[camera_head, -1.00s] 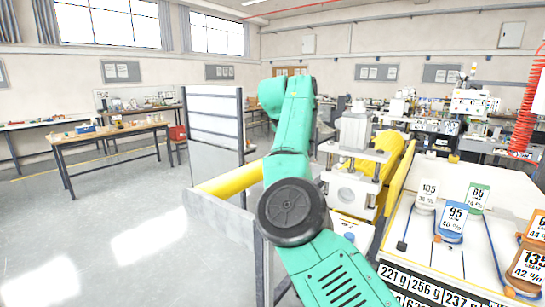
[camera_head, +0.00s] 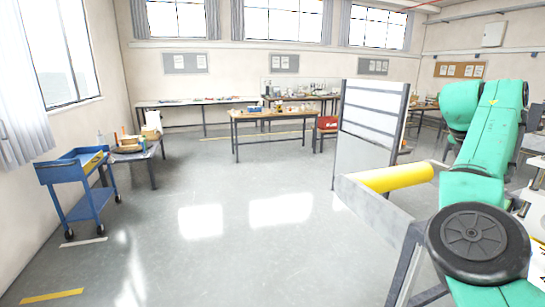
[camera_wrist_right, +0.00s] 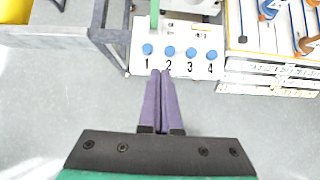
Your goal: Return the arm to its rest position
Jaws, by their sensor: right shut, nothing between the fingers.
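My right gripper (camera_wrist_right: 162,75) shows in the right wrist view with its two purple fingers closed together and nothing between them. The fingertips appear just below a white panel (camera_wrist_right: 178,63) with blue knobs numbered 1, 2, 3 and 4; the distance between them cannot be told. In the head view my green right arm rises along the right side, and its gripper is out of that view. My left arm and gripper are not in view.
A grey frame with a yellow roller (camera_head: 395,177) stands beside my right arm, with a panelled screen (camera_head: 368,125) behind it. A blue cart (camera_head: 85,190) stands at the left and a wooden workbench (camera_head: 270,115) at the back. The floor (camera_head: 230,240) between is clear.

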